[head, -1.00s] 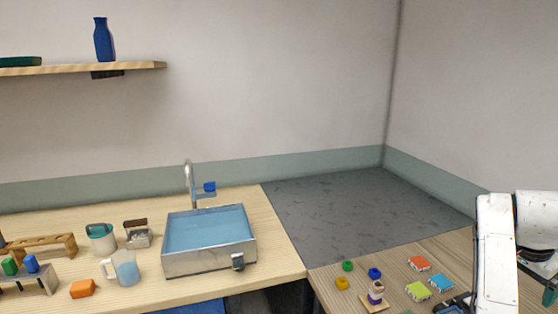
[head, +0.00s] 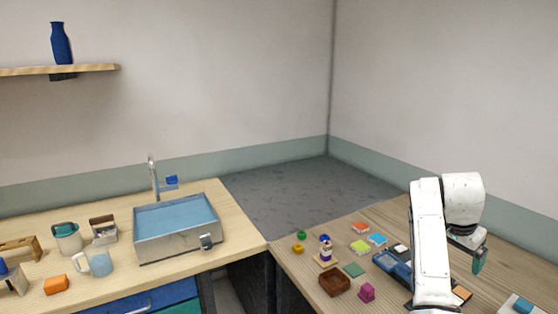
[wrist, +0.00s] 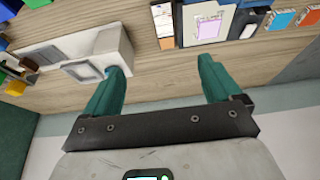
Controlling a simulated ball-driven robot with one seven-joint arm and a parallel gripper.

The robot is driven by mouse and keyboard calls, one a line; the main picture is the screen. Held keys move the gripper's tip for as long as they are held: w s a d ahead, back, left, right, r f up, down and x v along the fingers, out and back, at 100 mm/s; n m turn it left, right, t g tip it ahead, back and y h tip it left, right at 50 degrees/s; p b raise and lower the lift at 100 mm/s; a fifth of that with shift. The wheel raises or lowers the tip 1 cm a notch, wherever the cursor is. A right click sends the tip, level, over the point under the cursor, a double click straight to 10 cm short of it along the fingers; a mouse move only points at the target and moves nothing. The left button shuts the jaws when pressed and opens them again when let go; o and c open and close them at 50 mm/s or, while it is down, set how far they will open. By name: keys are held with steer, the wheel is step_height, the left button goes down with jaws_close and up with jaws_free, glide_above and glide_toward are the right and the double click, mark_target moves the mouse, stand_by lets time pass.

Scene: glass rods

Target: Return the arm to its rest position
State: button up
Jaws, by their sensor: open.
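My white arm shows at the right in the head view, bent over the right-hand table. My gripper (wrist: 160,88) has two green fingers set wide apart, with nothing between them. In the head view its green fingertip (head: 480,260) hangs at the arm's right side, above the table. The wrist view looks across the wooden table top (wrist: 150,75), with the fingers over it and touching no object that I can make out.
The right-hand table holds a brown tray (head: 335,283), a magenta object (head: 367,292), a ring post (head: 326,250), a blue organiser (head: 393,265) and coloured blocks. A sink (head: 178,228), a jug (head: 96,262) and an orange block (head: 57,285) stand on the left counter.

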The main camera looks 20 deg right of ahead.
steer(key=s+a+f+n+t, duration=0.25)
steer(key=a+f+n, duration=0.55)
steer(key=a+f, duration=0.7)
steer(key=s+a+f+n+t+y, duration=0.1)
steer(key=s+a+n+y, duration=0.2)
steer(key=a, duration=0.4)
steer(key=s+a+n+t, duration=0.1)
steer(key=s+a+n, duration=0.2)
steer(key=s+a, duration=0.35)
steer(key=s+a+f+n+y, duration=0.1)
steer(key=s+a+n+y, duration=0.15)
steer(key=a, duration=0.55)
steer(key=s+f+g+b, duration=0.2)
steer(key=s+f+b, duration=0.3)
steer(key=f, duration=0.3)
steer(key=s+d+f+g+h+b, duration=0.1)
steer(key=s+f+g+b, duration=0.1)
steer(key=s+f+b, duration=0.3)
step_height(320, 180, down, 3)
steer(key=shift+d+f, duration=0.1)
steer(key=shift+d, duration=0.05)
